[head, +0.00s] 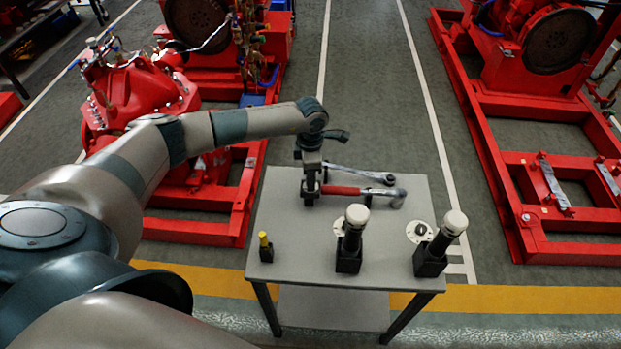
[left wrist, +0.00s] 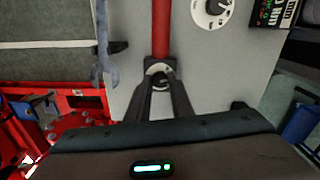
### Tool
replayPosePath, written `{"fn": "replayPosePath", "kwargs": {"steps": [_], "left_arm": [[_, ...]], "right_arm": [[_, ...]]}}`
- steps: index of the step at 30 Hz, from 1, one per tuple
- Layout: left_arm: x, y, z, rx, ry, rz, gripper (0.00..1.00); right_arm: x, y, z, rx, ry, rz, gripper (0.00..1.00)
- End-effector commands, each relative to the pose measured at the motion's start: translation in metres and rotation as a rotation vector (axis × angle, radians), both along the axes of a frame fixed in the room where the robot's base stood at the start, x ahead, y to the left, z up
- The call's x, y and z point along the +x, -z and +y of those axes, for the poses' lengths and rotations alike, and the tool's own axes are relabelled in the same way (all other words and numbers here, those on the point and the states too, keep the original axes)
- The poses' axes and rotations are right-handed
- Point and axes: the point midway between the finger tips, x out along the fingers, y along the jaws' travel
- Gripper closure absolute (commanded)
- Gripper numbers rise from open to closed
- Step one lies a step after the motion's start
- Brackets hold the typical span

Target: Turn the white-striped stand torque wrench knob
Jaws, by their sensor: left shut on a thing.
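A torque wrench with a red handle (head: 341,190) and a metal head lies across a stand on the grey table (head: 285,220). Its handle also shows in the left wrist view (left wrist: 162,28). My left gripper (head: 311,196) points down at the handle's left end. In the left wrist view, its fingertips (left wrist: 160,80) are closed around a small dark knob with a pale ring (left wrist: 158,69) at the handle's end. The fingers partly hide the knob, and I cannot make out its stripe or angle. My right gripper is out of view.
A second metal wrench (head: 360,175) lies just behind. A small yellow-topped item (head: 265,246) stands front left. Red pump frames (head: 500,100) flank the table.

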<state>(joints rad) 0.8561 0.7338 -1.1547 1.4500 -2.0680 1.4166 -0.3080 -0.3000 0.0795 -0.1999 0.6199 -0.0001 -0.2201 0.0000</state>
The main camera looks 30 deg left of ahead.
Motion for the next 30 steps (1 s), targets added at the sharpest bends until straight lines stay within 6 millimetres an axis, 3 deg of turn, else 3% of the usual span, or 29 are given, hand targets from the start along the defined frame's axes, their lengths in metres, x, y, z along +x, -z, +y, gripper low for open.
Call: {"fn": "replayPosePath", "kwargs": {"steps": [8,21,30], "left_arm": [[0.001,0.004,0.000,0.000,0.080,-0.002,1.00],[0.001,0.006,0.000,0.001,0.385,-0.005,1.00],[0.001,0.003,0.000,0.000,0.556,-0.004,1.00]], "right_arm": [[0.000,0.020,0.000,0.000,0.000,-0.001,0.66],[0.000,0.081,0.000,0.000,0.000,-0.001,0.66],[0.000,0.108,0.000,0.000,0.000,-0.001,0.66]]}}
